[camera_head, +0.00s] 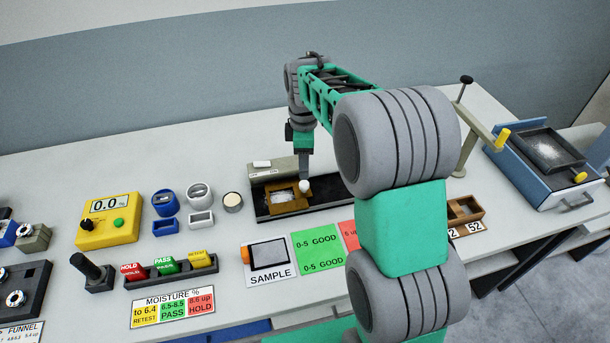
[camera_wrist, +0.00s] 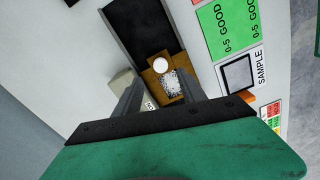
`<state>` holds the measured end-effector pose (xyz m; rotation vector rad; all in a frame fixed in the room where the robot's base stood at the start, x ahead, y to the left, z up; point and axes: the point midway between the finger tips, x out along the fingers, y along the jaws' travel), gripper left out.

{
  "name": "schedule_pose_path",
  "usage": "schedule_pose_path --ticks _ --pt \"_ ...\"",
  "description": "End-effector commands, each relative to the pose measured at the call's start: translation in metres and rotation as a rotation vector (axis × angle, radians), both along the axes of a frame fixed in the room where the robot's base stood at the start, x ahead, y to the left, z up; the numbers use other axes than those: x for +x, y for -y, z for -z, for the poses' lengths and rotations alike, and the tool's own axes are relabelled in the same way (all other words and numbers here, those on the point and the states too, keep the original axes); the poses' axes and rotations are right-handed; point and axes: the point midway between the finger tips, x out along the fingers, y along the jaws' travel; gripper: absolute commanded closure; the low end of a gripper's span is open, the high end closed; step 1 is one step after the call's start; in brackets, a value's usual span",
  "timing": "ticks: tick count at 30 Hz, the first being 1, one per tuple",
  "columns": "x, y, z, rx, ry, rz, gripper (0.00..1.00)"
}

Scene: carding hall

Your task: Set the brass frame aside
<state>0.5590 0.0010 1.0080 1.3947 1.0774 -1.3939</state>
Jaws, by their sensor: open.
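The brass frame (camera_head: 273,200) lies in a long black tray (camera_head: 324,190) at the back middle of the table. In the wrist view the brass frame (camera_wrist: 152,80) shows a speckled white patch inside it and a round white knob (camera_wrist: 160,64) at its far edge. The knob (camera_head: 304,185) also shows in the head view. My gripper (camera_head: 305,176) points down over the tray, close to the knob. In the wrist view my gripper (camera_wrist: 160,92) has its two fingers apart, one to each side of the frame, with nothing held. Whether they touch it I cannot tell.
A blue-sided box (camera_head: 540,170) and a cranked stand (camera_head: 468,140) are right. Bare table lies behind the meter.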

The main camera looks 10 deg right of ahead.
Motion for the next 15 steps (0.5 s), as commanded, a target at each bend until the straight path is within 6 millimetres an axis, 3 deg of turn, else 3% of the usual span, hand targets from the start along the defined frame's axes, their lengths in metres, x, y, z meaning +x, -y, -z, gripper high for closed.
schedule_pose_path --ticks 9,15 --pt "-0.002 0.002 0.057 0.0 -0.004 0.006 0.52" --pt "-0.001 0.002 0.071 0.0 -0.001 0.007 0.52"
